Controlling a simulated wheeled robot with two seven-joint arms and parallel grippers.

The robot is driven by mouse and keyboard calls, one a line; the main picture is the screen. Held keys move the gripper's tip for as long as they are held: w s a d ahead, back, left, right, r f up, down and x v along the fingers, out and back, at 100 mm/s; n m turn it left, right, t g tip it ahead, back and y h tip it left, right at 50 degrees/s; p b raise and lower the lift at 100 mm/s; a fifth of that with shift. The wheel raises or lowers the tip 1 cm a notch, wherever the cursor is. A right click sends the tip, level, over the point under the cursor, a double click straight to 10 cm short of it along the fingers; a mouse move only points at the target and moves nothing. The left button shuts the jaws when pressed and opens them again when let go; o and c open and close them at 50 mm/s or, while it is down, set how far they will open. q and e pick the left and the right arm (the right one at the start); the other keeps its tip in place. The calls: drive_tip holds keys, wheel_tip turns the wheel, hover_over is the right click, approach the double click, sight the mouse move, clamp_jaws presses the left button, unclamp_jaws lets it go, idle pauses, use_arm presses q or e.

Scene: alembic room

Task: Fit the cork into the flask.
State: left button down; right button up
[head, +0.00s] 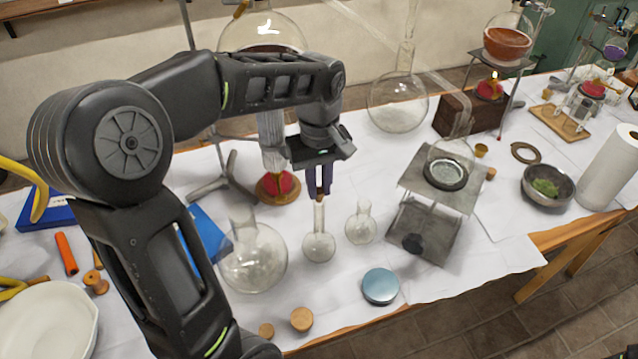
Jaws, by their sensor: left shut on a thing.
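My left gripper (320,190) points down with its fingers shut on a small brown cork (320,191), which shows only as a sliver between the fingertips. Directly below it stands a small clear round-bottomed flask (319,246), upright on the white-covered table, with its narrow neck rising to the fingertips. The cork appears in line with the neck, at or just above the mouth. I cannot tell whether it touches the rim or sits inside. My right gripper is not in view.
A second small flask (361,224) stands close right and a larger flask (253,258) close left. A metal stand (432,226) is further right. A blue round lid (380,286) and loose corks (301,319) lie near the front edge. A burner (278,186) stands behind.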

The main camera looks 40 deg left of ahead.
sight(319, 190)
use_arm(q)
drive_tip(key=shift+f+b, duration=0.75)
drive_tip(key=shift+f, duration=0.3)
idle(3.3)
drive_tip(key=c, duration=0.9)
unclamp_jaws()
drive_tip(key=shift+r+p, duration=2.75)
drive_tip(key=shift+r, duration=0.8)
